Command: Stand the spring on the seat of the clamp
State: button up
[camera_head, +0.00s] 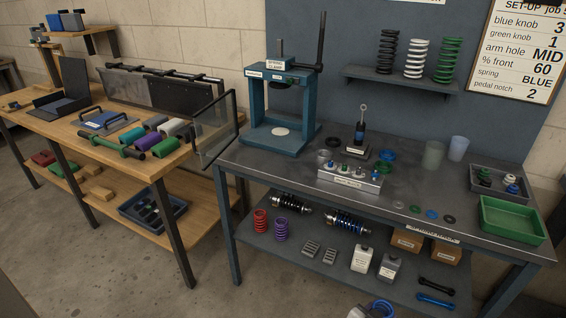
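The clamp (315,100) is a blue press frame labelled as a spring clamp, at the back left of the grey workbench. Its seat (281,132) is a pale round disc on the base, with nothing standing on it. A black spring (387,52), a white spring (416,59) and a green spring (447,61) stand on the wall shelf. A red spring (260,221) and a purple spring (281,229) stand on the lower shelf.
A clear hinged panel (214,130) stands beside the clamp's left side. A set-up board (524,45) reads spring BLUE. A grey block with knobs (349,180), cups and a green tray (511,221) occupy the bench. Bench space right before the clamp is clear.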

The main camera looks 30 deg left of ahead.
aim_at(281, 132)
jog(key=j+z, duration=0.2)
jog(key=j, duration=0.45)
jog(key=j+z, duration=0.2)
jog(key=j, duration=0.5)
jog(key=k+j+z, duration=0.15)
jog(key=j, duration=0.5)
jog(key=j+z, duration=0.2)
jog(key=j, duration=0.45)
